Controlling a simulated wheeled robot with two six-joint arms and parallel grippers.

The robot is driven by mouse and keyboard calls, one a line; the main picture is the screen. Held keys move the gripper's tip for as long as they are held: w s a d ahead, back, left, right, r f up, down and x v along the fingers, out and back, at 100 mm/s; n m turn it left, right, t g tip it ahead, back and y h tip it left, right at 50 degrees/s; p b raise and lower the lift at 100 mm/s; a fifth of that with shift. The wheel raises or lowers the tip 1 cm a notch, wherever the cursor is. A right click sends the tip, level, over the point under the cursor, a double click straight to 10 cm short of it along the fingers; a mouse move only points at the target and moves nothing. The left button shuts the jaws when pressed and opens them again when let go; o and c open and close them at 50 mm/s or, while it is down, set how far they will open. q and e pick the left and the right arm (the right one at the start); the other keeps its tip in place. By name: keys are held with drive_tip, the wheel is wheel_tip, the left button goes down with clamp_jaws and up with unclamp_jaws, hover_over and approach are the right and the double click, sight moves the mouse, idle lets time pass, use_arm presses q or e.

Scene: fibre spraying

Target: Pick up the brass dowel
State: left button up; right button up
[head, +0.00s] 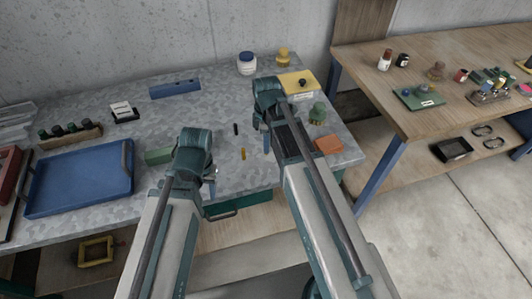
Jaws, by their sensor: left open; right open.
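A small brass-coloured rod, which looks like the brass dowel (243,153), lies on the grey mottled table (205,108) between my two grippers. A short black rod (236,129) lies just beyond it. My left gripper (212,174) is to the left of the dowel and nearer the table's front edge, open and apart from it. My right gripper (266,142) is to the right of the dowel, open and apart from it. The fingers of both are small and partly hidden by my arms.
A blue tray (82,203), a green block (158,156) and a blue level-like bar (175,88) are on the left. A yellow-lidded box (297,81), a green knobbed item (317,113) and an orange block (329,145) are on the right.

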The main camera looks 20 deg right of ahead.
wheel_tip(320, 180, down, 2)
drive_tip(key=shift+f+b, duration=0.1)
drive_tip(key=shift+b, duration=0.45)
clamp_jaws()
